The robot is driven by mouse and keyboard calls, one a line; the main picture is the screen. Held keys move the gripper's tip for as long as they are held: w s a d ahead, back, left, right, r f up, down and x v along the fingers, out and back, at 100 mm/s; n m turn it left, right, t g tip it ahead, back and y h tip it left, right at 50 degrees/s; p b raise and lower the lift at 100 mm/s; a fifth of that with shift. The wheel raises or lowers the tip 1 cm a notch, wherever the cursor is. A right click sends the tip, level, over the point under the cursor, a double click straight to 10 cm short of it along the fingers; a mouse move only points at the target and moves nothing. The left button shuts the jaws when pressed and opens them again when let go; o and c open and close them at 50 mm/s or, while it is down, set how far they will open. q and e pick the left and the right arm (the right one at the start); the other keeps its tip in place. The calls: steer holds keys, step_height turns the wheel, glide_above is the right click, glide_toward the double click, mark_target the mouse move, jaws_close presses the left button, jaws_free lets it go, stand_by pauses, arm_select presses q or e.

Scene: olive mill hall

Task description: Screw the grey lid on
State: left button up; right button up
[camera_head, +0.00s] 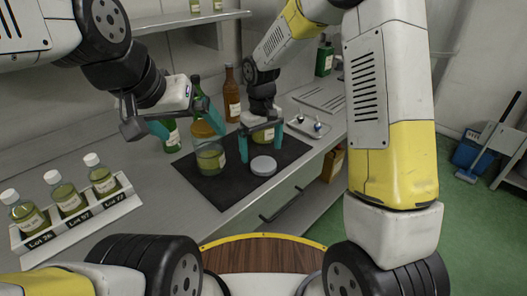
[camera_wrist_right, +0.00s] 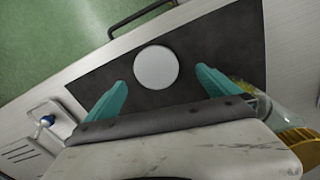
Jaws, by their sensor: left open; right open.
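The round grey lid (camera_head: 263,165) lies flat on the dark mat (camera_head: 205,190) near its front side. It also shows in the right wrist view (camera_wrist_right: 156,67), ahead of the open fingers. My right gripper (camera_head: 260,147) is open and empty, just behind the lid. A glass jar of olive-green liquid (camera_head: 210,158) stands on the mat left of the lid. An orange-yellow cap (camera_head: 204,129) shows at its top or just behind; I cannot tell which. My left gripper (camera_head: 186,122) is open and empty, above and left of the jar.
A white rack (camera_head: 75,222) holds several white-capped bottles at the left. A brown bottle (camera_head: 231,95) and green bottles stand behind the mat. A small tray (camera_head: 309,128) lies right of it. The counter's front edge is close to the lid.

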mark_target(263, 163)
steer(key=shift+f, duration=0.1)
steer(key=shift+w+d+f, duration=0.1)
steer(key=shift+w+f, duration=0.1)
steer(key=shift+f, duration=1.1)
steer(key=shift+w+d+f, duration=0.1)
steer(key=shift+w+f, duration=0.05)
steer(key=shift+f, duration=1.15)
steer(key=shift+c, duration=0.2)
steer(key=c, duration=1.3)
steer(key=shift+r, duration=0.1)
